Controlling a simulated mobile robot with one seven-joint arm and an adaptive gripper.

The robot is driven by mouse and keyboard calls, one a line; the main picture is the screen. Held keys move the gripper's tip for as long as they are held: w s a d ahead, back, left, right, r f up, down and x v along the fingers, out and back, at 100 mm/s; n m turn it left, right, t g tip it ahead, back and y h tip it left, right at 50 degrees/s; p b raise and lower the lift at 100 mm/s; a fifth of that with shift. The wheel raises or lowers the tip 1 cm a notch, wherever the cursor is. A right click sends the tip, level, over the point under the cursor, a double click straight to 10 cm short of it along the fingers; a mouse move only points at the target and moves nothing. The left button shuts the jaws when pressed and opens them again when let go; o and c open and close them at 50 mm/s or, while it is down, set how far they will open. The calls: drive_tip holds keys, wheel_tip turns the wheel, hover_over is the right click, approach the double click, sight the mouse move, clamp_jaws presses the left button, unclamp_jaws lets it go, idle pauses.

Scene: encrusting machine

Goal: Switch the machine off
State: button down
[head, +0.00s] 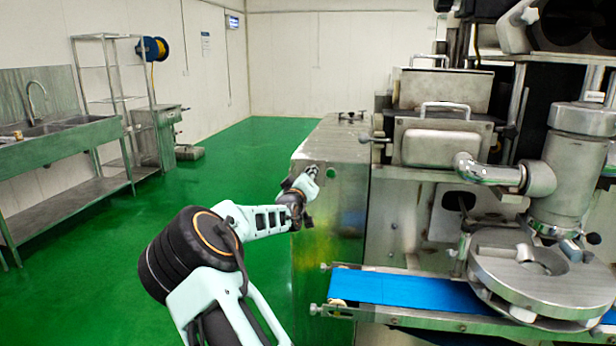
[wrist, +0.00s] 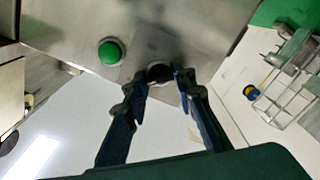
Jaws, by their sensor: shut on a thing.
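The encrusting machine (head: 335,150) stands at the right in the head view, a steel body with a control panel on its left cabinet. My gripper (head: 312,171) is at that panel. In the wrist view my gripper (wrist: 160,78) has its two fingers on either side of a dark round knob (wrist: 158,71) on the steel panel, and it is shut on it. A green button (wrist: 111,51) sits beside the knob and clear of the fingers. It also shows in the head view, just right of my gripper. The knob's marking is too small to read.
A blue conveyor belt (head: 400,290) runs low in front of the machine, with a round steel turntable (head: 530,275) at its right. A sink bench (head: 60,140) and a wire shelf (head: 105,80) stand at the left. The green floor between is clear.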

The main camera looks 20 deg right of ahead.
drive_tip(key=c, duration=1.6)
unclamp_jaws()
drive_tip(key=v, duration=1.2)
